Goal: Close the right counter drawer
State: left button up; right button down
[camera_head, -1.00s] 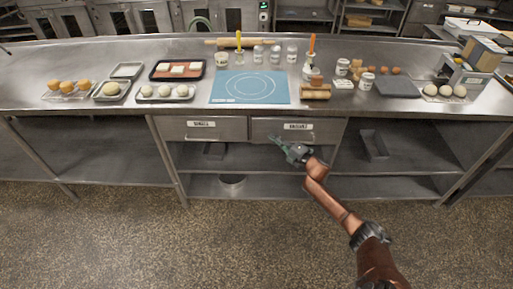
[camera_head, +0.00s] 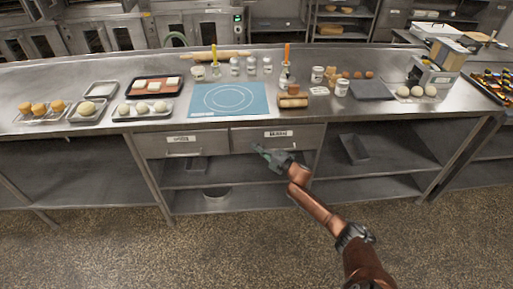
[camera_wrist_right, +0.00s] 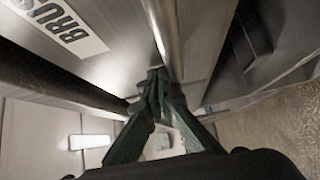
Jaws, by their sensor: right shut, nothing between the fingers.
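The right counter drawer (camera_head: 302,137) is under the worktop, with a white label on its front. It looks close to level with the left drawer (camera_head: 213,144); whether a small gap stays open cannot be told. My right gripper (camera_head: 258,150) is at the lower left part of the right drawer's front. In the right wrist view the gripper (camera_wrist_right: 158,82) is shut and empty, its fingertips close to a metal bar or edge below the drawer's label (camera_wrist_right: 65,25); contact is unclear. My left gripper is not in view.
The steel counter (camera_head: 160,122) carries trays of dough, a blue mat (camera_head: 228,100), jars and a scale at the right. Open shelves (camera_head: 240,195) lie below the drawers. The speckled floor in front is clear.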

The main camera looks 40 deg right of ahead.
pick_arm(q)
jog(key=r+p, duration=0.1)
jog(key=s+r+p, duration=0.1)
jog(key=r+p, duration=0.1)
jog(key=p, duration=0.1)
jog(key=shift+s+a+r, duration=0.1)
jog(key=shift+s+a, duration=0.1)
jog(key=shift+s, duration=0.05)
pick_arm(e)
jog(key=s, duration=1.3)
jog(key=shift+a+f, duration=0.15)
jog(key=shift+a, duration=0.2)
